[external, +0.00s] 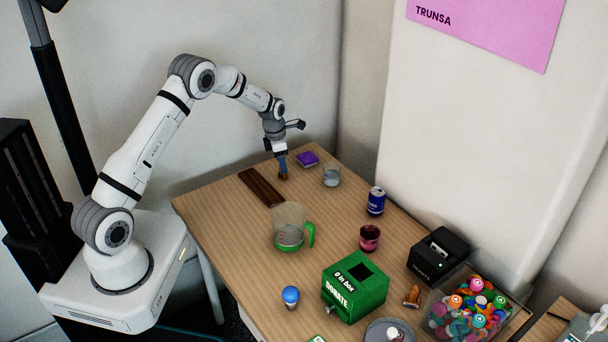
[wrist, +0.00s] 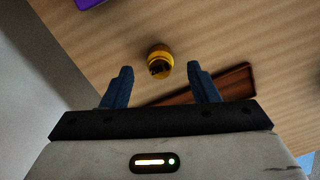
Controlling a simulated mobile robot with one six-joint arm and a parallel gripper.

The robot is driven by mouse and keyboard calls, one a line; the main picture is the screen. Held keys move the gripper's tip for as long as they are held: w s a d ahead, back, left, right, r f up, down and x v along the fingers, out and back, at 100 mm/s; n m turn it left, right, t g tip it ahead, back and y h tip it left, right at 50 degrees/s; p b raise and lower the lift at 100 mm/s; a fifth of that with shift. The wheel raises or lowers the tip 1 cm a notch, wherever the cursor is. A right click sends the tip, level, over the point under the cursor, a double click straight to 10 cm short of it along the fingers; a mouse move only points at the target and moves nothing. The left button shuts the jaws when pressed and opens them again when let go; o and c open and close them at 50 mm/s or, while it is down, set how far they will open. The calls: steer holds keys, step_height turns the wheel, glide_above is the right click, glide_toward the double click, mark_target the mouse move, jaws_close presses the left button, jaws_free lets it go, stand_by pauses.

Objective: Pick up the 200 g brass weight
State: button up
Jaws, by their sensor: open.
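The brass weight (wrist: 160,62) is a small golden, round-topped piece on the wooden table. In the wrist view it lies just beyond the fingertips and roughly centred between them. My gripper (wrist: 159,70) is open and empty, with its two blue fingers on either side of the weight's line. In the external view my gripper (external: 283,165) points down at the far left part of the table. A small brownish thing (external: 283,177), likely the weight, shows right at the fingertips; whether they touch it cannot be told.
A dark wooden strip (external: 261,187) lies close to the gripper on the left. A purple block (external: 308,158) and a clear glass (external: 331,176) stand close by on the right. A measuring jug (external: 289,228), a blue can (external: 376,201) and a green donation box (external: 355,287) stand nearer the camera.

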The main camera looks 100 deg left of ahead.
steer(key=shift+w+a+f, duration=0.1)
steer(key=shift+w+f, duration=0.05)
steer(key=shift+f, duration=0.65)
steer(key=shift+w+a+f, duration=0.1)
steer(key=shift+f, duration=0.65)
steer(key=shift+c, duration=0.2)
jaws_close()
